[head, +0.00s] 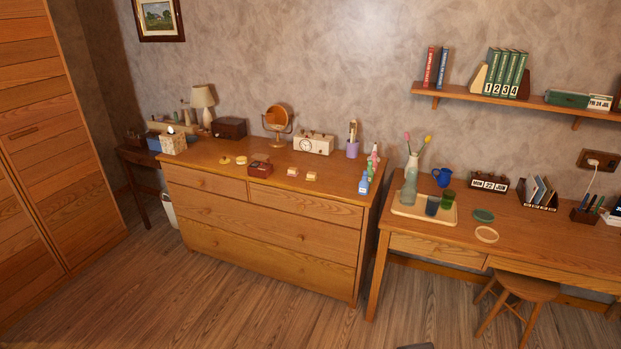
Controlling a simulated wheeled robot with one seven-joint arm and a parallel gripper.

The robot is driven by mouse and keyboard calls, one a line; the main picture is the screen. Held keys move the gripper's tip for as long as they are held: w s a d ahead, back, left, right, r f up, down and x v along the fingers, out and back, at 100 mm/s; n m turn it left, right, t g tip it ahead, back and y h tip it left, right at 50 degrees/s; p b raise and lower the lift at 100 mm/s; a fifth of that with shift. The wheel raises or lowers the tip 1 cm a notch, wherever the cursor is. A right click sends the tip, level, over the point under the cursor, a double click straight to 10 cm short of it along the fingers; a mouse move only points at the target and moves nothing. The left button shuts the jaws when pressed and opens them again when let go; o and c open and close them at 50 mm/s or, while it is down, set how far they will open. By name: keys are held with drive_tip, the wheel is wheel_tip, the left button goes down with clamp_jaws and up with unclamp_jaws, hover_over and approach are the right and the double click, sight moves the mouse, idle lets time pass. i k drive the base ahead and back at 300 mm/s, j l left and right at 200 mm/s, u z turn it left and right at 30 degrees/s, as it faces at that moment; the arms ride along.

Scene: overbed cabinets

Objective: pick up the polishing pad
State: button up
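I cannot tell for sure which thing is the polishing pad. A flat round dark green piece (483,215) lies on the desk to the right of the tray. A pale, ring-like round piece (487,234) lies just in front of it, near the desk's front edge. Two small yellowish round pieces, one (225,160) left of the other (240,159), lie on the dresser top. My gripper is not in view.
On the desk (540,235), a tray (408,212) holds a vase and cups. A stool (526,288) stands below.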

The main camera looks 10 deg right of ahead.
sight(312, 176)
drive_tip(key=i+u, duration=0.15)
drive_tip(key=i, duration=0.4)
drive_tip(key=i+l+u, duration=0.15)
drive_tip(key=i, duration=0.4)
drive_tip(key=i+u, duration=0.15)
drive_tip(key=i, duration=0.4)
drive_tip(key=i+l+u, duration=0.15)
drive_tip(key=i, duration=0.35)
drive_tip(key=i+l+u, duration=0.15)
drive_tip(key=i+l, duration=0.2)
drive_tip(key=i, duration=0.15)
